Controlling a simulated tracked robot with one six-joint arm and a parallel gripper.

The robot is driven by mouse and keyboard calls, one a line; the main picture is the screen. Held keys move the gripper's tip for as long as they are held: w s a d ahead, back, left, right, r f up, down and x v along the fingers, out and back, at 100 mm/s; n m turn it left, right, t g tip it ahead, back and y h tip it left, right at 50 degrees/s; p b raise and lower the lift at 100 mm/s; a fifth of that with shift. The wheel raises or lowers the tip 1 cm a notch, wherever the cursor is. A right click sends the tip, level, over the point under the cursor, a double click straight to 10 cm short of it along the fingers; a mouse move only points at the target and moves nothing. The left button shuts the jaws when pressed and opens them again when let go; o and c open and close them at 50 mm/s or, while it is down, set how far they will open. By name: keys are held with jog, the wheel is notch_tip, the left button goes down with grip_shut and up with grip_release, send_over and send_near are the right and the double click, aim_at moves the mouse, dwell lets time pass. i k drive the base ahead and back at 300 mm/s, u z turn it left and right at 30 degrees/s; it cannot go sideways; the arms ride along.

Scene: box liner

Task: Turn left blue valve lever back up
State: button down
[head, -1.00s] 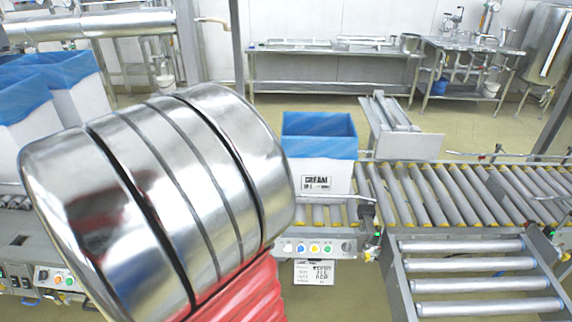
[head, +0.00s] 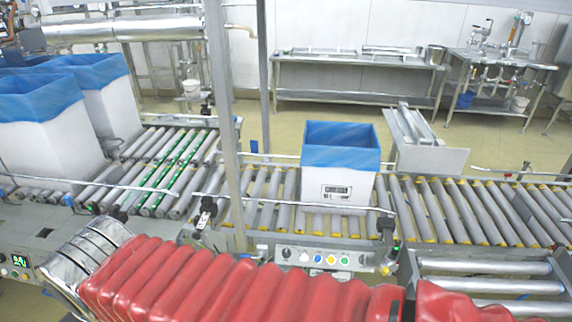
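I cannot make out a blue valve lever for certain in the head view. Valves and pipework (head: 490,72) stand on the steel bench at the back right, too small to tell any lever's colour or position. My gripper is not in view. Only my arm shows, with its red ribbed sleeve and chrome joint across the bottom of the picture, hiding what lies below.
A white box with a blue liner (head: 340,188) stands on the roller conveyor (head: 440,212). Two more lined boxes (head: 48,140) (head: 108,105) stand at the left. A button panel (head: 318,257) is on the conveyor's front. A grey post (head: 226,120) rises mid-left.

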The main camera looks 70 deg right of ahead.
aim_at(260, 257)
jog(key=z, duration=2.3)
